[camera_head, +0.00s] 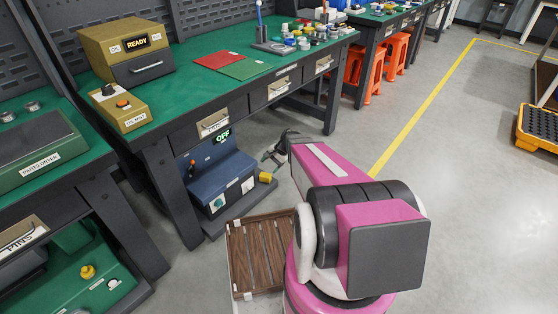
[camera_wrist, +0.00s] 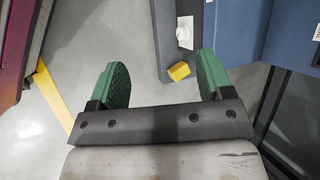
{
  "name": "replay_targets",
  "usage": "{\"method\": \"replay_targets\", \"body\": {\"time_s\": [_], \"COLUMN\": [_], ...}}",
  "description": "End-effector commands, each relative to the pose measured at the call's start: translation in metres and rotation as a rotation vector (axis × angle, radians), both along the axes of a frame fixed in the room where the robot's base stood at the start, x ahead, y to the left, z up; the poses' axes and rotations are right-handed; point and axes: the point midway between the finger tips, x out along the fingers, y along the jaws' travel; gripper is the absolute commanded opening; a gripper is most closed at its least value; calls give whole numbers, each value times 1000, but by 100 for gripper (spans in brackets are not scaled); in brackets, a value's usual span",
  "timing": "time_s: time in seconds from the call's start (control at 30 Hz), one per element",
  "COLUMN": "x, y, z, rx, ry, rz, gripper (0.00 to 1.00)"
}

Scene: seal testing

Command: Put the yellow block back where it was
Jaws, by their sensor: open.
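The small yellow block (camera_head: 265,177) is at the front right corner of the dark grey base (camera_head: 240,206) under the blue machine (camera_head: 217,178), low beneath the bench. In the wrist view the yellow block (camera_wrist: 179,71) shows between my two green fingers, closer to the right one. I cannot tell how high my fingers are above it. My gripper (camera_head: 270,156) is open and empty, and in the head view it hangs just above the block, near the machine's right side. The machine's display reads OFF.
The green bench (camera_head: 190,86) with drawers is above the machine, and its leg (camera_head: 333,100) stands to the right. A slatted brown wooden tray (camera_head: 236,262) is in front. A yellow knob-like piece (camera_head: 88,271) is at lower left. Open floor lies to the right.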

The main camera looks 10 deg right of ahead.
Motion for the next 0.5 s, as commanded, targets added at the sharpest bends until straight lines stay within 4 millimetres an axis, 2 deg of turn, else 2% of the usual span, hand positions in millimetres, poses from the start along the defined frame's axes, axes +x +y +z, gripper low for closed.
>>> {"method": "replay_targets", "body": {"time_s": [0.03, 0.1, 0.2, 0.33, 0.5], "x": [-38, -69, -106, -138, -152], "y": [7, 8, 6, -1, -7], "z": [37, 71, 111, 146, 165], "rx": [-78, -192, -334, -469, -547], "ry": [-43, -93, -145, -183, -197], "rz": [112, 270, 470, 654, 758], "gripper": [73, 73, 73, 73, 73]}}
